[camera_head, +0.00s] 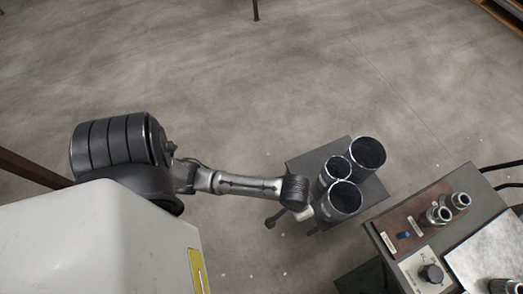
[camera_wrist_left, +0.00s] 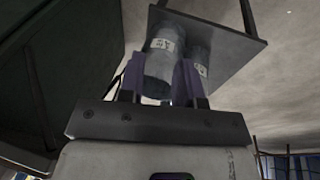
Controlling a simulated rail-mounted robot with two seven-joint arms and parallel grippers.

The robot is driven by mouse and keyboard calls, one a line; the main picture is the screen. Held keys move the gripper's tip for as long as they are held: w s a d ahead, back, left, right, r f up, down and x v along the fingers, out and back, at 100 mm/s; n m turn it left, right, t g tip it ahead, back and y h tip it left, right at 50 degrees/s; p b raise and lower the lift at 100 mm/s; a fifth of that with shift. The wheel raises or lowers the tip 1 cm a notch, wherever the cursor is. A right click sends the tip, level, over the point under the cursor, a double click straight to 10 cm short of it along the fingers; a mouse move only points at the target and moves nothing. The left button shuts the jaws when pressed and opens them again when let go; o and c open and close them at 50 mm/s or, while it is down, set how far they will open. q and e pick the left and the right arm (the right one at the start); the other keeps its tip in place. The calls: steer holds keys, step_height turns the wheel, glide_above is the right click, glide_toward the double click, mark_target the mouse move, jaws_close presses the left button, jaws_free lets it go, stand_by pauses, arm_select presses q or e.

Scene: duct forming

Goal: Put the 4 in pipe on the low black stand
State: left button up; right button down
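Three open-topped metal pipes are grouped at a small dark stand (camera_head: 306,163): one at the back right (camera_head: 367,155), one at the left (camera_head: 334,172) and one at the front (camera_head: 341,202). I cannot tell which is the 4 in one. My left gripper (camera_head: 305,213) reaches in from the left, low beside the front and left pipes. In the left wrist view its two purple fingers (camera_wrist_left: 160,82) stand either side of a labelled pipe (camera_wrist_left: 163,60). Whether they grip it is unclear. A second labelled pipe (camera_wrist_left: 200,58) is just right of it. My right gripper is not in view.
A workbench (camera_head: 470,180) at the right front, close to the pipes, carries a brown panel (camera_head: 400,222) with metal fittings (camera_head: 438,214), a knob box (camera_head: 430,274) and a pale sheet (camera_head: 490,255). The concrete floor behind the stand is open.

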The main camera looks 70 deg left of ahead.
arm_select(q)
steer(key=s+a+r+m+y, duration=0.1)
steer(key=s+a+r, duration=0.1)
steer(key=s, duration=0.3)
steer(key=s+a+r+m+t+y, duration=0.1)
steer(key=s+a+r+m, duration=0.1)
steer(key=s, duration=0.4)
step_height(320, 180, up, 2)
steer(key=shift+s+a+r, duration=0.1)
steer(key=shift+s+a, duration=0.1)
steer(key=shift+a, duration=0.5)
step_height(320, 180, up, 47)
steer(key=p, duration=4.7)
